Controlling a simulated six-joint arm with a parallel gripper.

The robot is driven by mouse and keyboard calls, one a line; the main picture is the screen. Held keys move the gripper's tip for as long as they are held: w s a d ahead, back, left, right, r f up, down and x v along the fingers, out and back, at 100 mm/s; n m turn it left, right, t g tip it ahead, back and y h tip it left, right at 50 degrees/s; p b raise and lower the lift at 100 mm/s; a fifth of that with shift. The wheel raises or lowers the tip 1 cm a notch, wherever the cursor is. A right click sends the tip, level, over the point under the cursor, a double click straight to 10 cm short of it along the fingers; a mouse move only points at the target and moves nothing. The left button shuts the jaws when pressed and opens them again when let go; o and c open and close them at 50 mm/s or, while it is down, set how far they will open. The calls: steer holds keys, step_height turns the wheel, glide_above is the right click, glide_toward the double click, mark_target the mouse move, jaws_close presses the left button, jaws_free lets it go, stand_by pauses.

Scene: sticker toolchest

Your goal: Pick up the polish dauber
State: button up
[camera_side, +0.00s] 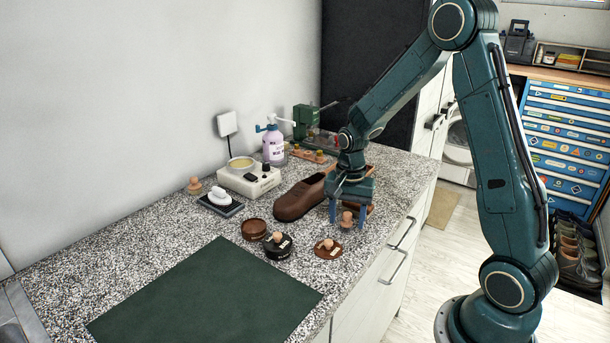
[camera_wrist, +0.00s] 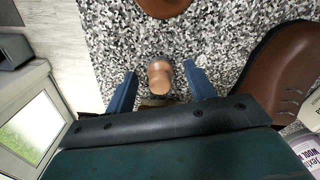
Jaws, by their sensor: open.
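A small wooden-knobbed piece, which looks like the polish dauber (camera_side: 347,217), stands upright near the counter's right edge. In the wrist view the dauber (camera_wrist: 159,78) shows its pale brown knob between my two fingers, with gaps on both sides. My gripper (camera_side: 347,223) points down over it, with one blue finger on each side. In the wrist view my gripper (camera_wrist: 160,70) is open and holds nothing. The dauber's lower part is mostly hidden beneath its knob in the wrist view.
A brown shoe (camera_side: 296,200) lies close left of my gripper. A knobbed brown disc (camera_side: 328,250), a dark tin (camera_side: 278,247) and a brown tin (camera_side: 254,230) stand nearer the green mat (camera_side: 205,298). A white jar warmer (camera_side: 248,180) and spray bottle (camera_side: 273,146) are behind.

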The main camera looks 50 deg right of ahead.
mark_target(347, 213)
stand_by(0.4)
steer(key=c, duration=1)
steer(key=shift+c, duration=0.2)
steer(key=shift+r, duration=0.15)
step_height(347, 213, up, 20)
stand_by(0.3)
steer(key=o, duration=0.3)
steer(key=shift+c, duration=1.1)
